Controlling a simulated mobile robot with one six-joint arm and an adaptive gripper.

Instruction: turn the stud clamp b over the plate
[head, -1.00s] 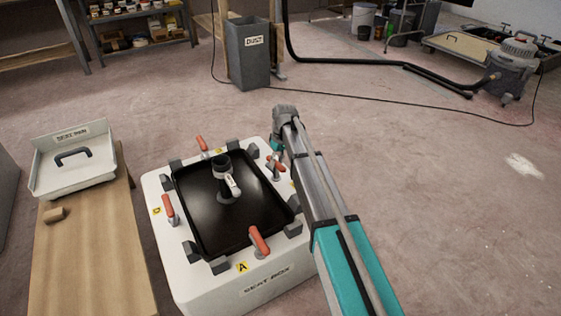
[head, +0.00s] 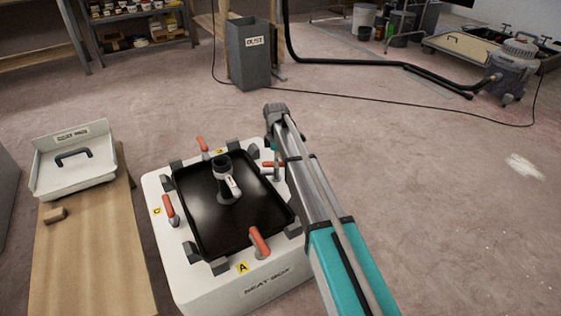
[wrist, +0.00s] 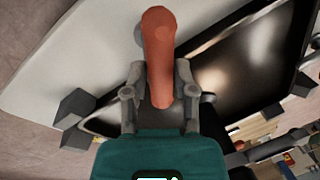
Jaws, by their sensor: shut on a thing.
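The stud clamp b (head: 272,164) has a red handle on the right side of the white seat box, partly hidden by my arm in the head view. In the wrist view my gripper (wrist: 159,88) is shut on the clamp's red handle (wrist: 158,45), one finger on each side. The black plate (head: 245,208) lies on top of the box and shows at the right of the wrist view (wrist: 240,65). In the head view the handle lies nearly level, its left end near the plate's right edge. The clamp's stud and its letter label are hidden.
Other red-handled clamps stand at the front (head: 259,241), left (head: 168,207) and back (head: 202,145) of the box (head: 190,290). Grey corner blocks surround the plate. A dark upright fitting (head: 223,178) stands mid-plate. A wooden bench (head: 85,250) with a white pan is at left.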

